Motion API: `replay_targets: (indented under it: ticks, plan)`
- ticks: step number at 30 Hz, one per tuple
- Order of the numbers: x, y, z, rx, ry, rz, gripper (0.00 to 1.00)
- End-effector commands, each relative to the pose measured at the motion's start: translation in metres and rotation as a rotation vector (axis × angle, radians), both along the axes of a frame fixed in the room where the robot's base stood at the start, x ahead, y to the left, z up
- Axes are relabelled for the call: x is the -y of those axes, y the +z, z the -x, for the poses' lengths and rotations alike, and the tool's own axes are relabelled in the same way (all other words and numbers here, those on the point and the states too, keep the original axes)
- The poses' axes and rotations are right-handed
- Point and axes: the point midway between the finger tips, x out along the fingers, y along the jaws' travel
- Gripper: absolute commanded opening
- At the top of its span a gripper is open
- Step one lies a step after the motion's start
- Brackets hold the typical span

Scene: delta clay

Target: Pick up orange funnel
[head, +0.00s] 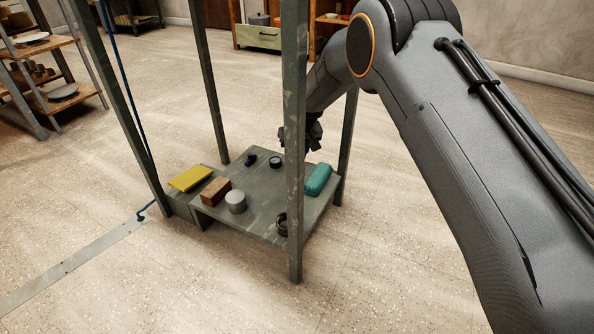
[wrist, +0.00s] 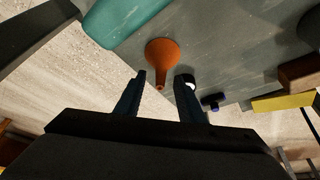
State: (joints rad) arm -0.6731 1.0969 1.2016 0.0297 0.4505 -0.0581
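The orange funnel (wrist: 162,58) shows in the wrist view, lying on the grey shelf surface (wrist: 225,45) with its wide end away from my gripper and its narrow spout pointing toward it. My gripper (wrist: 163,78) is open and empty, one finger on each side of the spout's line; how far above the funnel it is I cannot tell. In the head view my gripper (head: 314,136) is partly covered by a table post, over the back right of the low shelf (head: 262,205). The funnel is not visible there.
A teal case (head: 318,179) lies close to the funnel. A dark round object (head: 275,163), a small blue item (head: 250,159), a grey cylinder (head: 236,202), a brown block (head: 216,190), a yellow block (head: 190,178) and a dark ring (head: 281,225) share the surface. Upright posts (head: 294,130) surround it.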

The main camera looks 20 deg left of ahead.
Motion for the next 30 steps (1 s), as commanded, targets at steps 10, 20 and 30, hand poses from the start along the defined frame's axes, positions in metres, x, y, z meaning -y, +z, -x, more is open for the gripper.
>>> replay_targets:
  ticks: [10, 20, 30]
  plan:
    - [0.000, 0.000, 0.000, 0.000, 0.000, 0.000, 0.00]
    - [0.000, 0.001, 0.000, 0.000, 0.000, 0.000, 0.00]
    - [0.000, 0.034, 0.000, 0.002, 0.000, -0.002, 0.00]
